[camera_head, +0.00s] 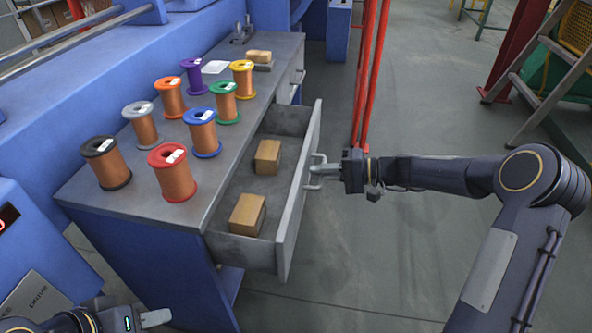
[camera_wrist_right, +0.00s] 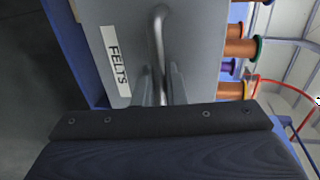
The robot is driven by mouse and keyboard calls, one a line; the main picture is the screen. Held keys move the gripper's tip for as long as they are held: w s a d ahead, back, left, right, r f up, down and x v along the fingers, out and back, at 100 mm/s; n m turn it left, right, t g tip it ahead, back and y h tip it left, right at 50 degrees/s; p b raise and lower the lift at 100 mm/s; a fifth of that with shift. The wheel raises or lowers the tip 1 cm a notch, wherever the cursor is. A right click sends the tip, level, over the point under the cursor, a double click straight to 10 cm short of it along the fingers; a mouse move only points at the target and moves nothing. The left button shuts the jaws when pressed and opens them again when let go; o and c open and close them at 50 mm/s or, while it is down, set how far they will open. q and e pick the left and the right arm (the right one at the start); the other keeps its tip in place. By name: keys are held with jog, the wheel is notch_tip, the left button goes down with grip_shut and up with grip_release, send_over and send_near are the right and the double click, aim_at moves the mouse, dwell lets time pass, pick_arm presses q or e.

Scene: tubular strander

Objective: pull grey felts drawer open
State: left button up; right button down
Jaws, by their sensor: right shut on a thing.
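The grey felts drawer (camera_head: 300,190) stands pulled out from the blue cabinet, with two tan blocks (camera_head: 268,157) (camera_head: 247,214) inside. Its front, with a white FELTS label (camera_wrist_right: 116,62), fills much of the right wrist view. My right gripper (camera_head: 322,170) is at the drawer's bar handle (camera_wrist_right: 158,40), its fingers closed around the bar. The fingers also show in the right wrist view (camera_wrist_right: 160,88). My left gripper (camera_head: 155,318) is low at the left of the head view, away from the drawer; its finger opening is not clear.
Several copper-wire spools (camera_head: 174,172) with coloured flanges stand on the grey cabinet top (camera_head: 140,206). Red upright posts (camera_head: 370,80) rise behind the drawer. A grey ladder (camera_head: 540,80) stands at the right. The floor right of the drawer is free apart from my right arm.

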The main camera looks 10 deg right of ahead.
jog(key=v, duration=0.2)
jog(key=f+v, duration=0.1)
jog(key=v, duration=0.2)
jog(key=shift+s+d, duration=0.15)
jog(key=shift+d, duration=0.25)
jog(key=c, duration=1.6)
grip_release()
jog(key=shift+c, duration=0.2)
jog(key=p+v, duration=0.2)
jog(key=v, duration=0.5)
jog(key=shift+d, duration=0.35)
jog(key=shift+s, duration=0.1)
